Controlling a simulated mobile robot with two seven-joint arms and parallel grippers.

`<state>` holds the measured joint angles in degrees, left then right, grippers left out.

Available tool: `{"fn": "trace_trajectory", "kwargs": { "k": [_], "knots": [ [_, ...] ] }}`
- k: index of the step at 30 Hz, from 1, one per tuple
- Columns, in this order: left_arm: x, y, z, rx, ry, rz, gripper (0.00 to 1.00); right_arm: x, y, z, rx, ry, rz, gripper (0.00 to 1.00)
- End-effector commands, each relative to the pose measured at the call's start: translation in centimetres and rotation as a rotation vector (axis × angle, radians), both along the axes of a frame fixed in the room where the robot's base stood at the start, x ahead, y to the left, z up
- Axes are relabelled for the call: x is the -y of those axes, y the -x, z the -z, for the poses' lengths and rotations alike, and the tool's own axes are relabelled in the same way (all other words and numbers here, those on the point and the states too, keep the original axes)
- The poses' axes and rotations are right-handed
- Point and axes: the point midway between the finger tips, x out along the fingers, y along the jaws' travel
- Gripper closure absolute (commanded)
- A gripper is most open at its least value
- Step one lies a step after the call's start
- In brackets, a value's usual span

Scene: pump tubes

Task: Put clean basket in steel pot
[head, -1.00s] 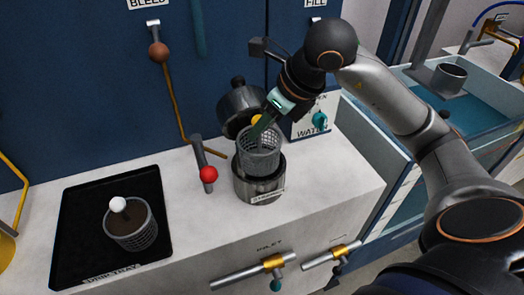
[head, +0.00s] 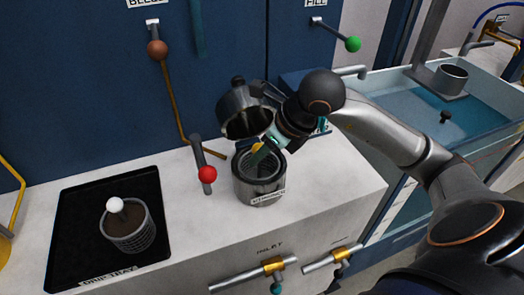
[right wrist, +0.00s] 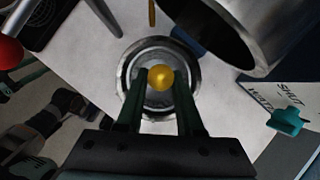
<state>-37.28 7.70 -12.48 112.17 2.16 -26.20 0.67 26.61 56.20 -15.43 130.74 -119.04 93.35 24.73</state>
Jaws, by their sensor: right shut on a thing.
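The steel pot (head: 258,190) stands on the white counter with its hinged lid (head: 245,112) tilted up behind it. My right gripper (head: 262,150) is just over the pot mouth, shut on the yellow knob of the clean basket. In the right wrist view the yellow knob (right wrist: 160,77) sits between the two green fingers, about centred over the round pot rim (right wrist: 123,70). The basket is down inside the pot; its mesh is mostly hidden by the pot wall and the gripper. My left gripper is out of view.
A black drip tray (head: 70,235) at the left holds another basket (head: 135,235) with a white knob and dark contents. A red-knobbed lever (head: 207,173) stands close left of the pot. A sink (head: 410,110) with water is at the right.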

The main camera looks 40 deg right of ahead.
Motion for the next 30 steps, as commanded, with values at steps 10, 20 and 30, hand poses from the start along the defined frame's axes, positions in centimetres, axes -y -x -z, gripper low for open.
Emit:
{"fn": "trace_trajectory", "kwargs": {
  "k": [10, 20, 30],
  "knots": [
    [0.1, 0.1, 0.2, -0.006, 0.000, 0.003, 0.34, 0.0, 0.0, 0.3, -0.001, 0.000, 0.000, 0.35],
    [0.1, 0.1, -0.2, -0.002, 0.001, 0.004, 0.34, 0.0, 0.0, -0.1, -0.001, 0.000, 0.001, 0.34],
    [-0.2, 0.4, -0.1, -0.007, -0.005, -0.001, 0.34, 1.1, 2.7, -5.5, 0.005, 0.005, 0.001, 0.34]
  ]
}}
